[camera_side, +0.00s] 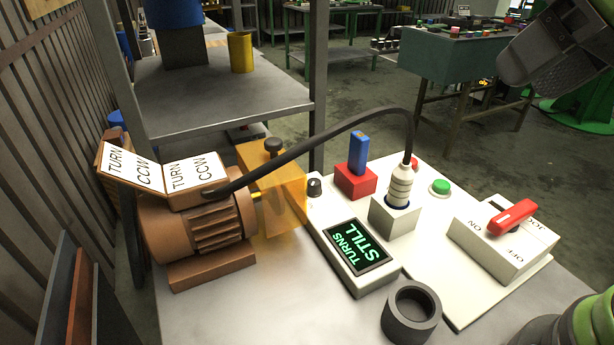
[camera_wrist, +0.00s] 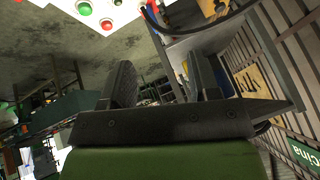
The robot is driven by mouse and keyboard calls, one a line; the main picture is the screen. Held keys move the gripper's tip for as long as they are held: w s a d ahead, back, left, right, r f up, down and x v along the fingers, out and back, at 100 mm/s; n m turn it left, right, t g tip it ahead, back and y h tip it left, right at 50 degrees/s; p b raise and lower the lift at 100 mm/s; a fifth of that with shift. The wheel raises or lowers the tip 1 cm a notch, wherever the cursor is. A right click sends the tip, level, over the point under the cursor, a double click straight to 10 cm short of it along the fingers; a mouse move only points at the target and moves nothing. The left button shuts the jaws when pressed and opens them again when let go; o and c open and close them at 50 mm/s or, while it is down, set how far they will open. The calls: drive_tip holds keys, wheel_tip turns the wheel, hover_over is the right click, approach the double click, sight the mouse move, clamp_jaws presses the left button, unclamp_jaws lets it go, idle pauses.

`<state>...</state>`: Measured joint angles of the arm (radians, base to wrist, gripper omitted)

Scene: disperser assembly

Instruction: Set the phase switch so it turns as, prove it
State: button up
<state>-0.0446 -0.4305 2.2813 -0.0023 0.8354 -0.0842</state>
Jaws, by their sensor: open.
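A blue lever (camera_side: 359,152) stands upright on a red block (camera_side: 356,181) on a white panel; I take it for the phase switch. A brown motor (camera_side: 200,225) at the left bears two white plates (camera_side: 163,172) reading TURN CCW and what looks like TURN CCW. A display (camera_side: 357,246) reads TURNS STILL in green. A white box (camera_side: 505,240) with ON and OFF marks has a red handle (camera_side: 513,217); its exact setting is unclear. My gripper (camera_wrist: 163,80) is open and empty in the wrist view, away from the panel. Its dark end shows at the upper right of the side view (camera_side: 550,55).
A black cable (camera_side: 330,128) arches from the motor to a plug (camera_side: 401,185) in a white socket block. An orange see-through guard (camera_side: 275,195) adjoins the motor. A green button (camera_side: 440,187) and black ring cup (camera_side: 411,312) sit nearby. A metal shelf (camera_side: 220,100) rises behind.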

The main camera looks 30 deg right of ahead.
drive_tip(key=w+a+f+n, duration=0.1)
drive_tip(key=w+n, duration=0.1)
drive_tip(key=w, duration=0.5)
drive_tip(key=n+g, duration=0.2)
drive_tip(key=n, duration=0.3)
hover_over(314, 182)
drive_tip(key=s+d, duration=0.2)
drive_tip(key=s, duration=0.2)
wheel_tip(314, 182, down, 17)
drive_tip(key=shift+g, duration=0.3)
drive_tip(key=x, duration=1)
drive_tip(key=shift+w+f, duration=0.2)
drive_tip(key=shift+f, duration=0.2)
drive_tip(key=c, duration=0.9)
